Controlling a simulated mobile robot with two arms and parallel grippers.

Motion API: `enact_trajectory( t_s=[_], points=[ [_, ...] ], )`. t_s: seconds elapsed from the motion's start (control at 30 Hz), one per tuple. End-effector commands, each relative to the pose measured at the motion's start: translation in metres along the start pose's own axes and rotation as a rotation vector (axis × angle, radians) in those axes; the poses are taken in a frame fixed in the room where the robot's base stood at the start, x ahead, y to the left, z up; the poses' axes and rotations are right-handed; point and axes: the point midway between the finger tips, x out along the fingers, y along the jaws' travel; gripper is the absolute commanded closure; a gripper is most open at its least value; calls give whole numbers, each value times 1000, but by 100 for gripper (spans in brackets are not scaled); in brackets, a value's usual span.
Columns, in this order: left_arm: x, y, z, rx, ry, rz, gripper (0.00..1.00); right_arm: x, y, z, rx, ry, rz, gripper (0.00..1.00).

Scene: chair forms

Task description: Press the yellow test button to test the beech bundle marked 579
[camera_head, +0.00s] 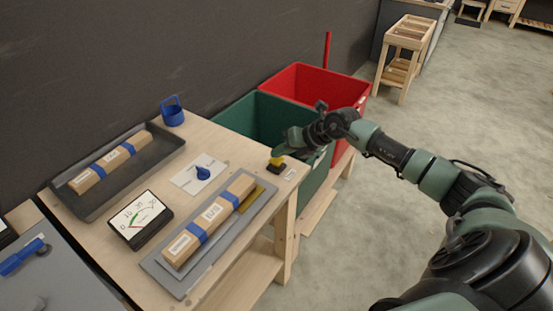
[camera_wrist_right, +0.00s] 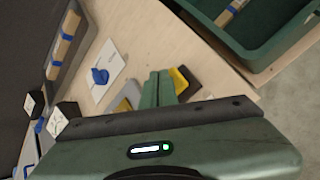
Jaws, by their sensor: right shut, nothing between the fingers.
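A beech bundle (camera_head: 212,218) with two blue bands lies on a grey plate (camera_head: 183,287) on the bench. Its white tags are too small to read surely. The yellow test button (camera_head: 277,161), on a dark base, sits at the bench's right end; it shows in the right wrist view (camera_wrist_right: 179,80) too. My right gripper (camera_head: 279,151) is shut and empty, its fingertips close over the button. In the right wrist view its shut fingers (camera_wrist_right: 158,88) partly cover the button. I cannot tell whether they touch. A dial meter (camera_head: 139,219) stands left of the bundle. My left gripper is out of view.
A blue knob (camera_head: 203,173) on a white card sits between meter and button. A dark tray (camera_head: 92,213) holds another banded bundle (camera_head: 110,162). A blue holder (camera_head: 173,116) stands behind. Green (camera_head: 233,116) and red (camera_head: 301,80) bins adjoin the bench; a banded piece (camera_wrist_right: 235,12) lies in the green one.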

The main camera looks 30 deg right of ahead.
Motion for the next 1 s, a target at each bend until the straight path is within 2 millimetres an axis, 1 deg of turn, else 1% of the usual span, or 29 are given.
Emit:
enact_trajectory(
  t_s=[1.0],
  points=[
    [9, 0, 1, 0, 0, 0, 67, 10, -7, -8, 1, 3, 0, 100]
  ],
)
